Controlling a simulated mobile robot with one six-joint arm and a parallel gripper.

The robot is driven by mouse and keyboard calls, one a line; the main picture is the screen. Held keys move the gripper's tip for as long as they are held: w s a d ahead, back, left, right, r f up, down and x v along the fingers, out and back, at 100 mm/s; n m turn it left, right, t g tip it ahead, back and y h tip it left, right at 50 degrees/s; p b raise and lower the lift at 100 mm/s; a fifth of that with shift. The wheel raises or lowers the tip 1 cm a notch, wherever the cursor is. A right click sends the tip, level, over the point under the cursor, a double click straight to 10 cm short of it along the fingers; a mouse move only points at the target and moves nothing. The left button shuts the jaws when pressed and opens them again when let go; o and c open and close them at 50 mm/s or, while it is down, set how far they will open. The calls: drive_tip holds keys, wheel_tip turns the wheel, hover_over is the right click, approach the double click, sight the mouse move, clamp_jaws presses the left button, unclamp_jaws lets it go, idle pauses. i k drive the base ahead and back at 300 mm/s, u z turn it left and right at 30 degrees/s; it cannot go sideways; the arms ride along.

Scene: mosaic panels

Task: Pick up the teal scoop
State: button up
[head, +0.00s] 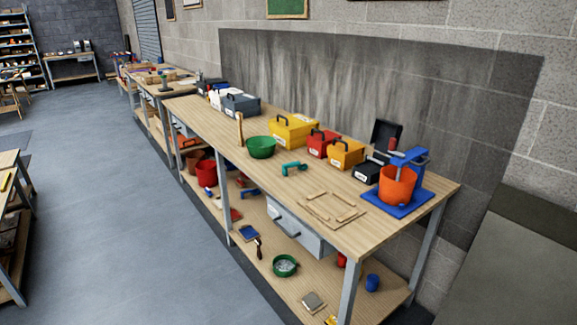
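A small teal object with a handle, which looks like the teal scoop (292,168), lies on the wooden top of the long workbench (225,165). It is near the bench's front edge, right of a green bowl (261,147) and left of a thin wooden frame (331,210). Nothing covers it, but it is too small to make out its exact shape. My gripper is not in view.
Yellow (293,131) and red (322,143) toolboxes stand behind the teal object. An orange bucket (397,187) stands on a blue base at the bench's right end. The lower shelf (262,271) holds several tools and bowls. Grey floor (125,235) in front is clear.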

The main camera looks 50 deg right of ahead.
sight(285, 167)
drive_tip(key=z, duration=0.2)
drive_tip(key=i, duration=1.5)
drive_tip(key=u, duration=0.25)
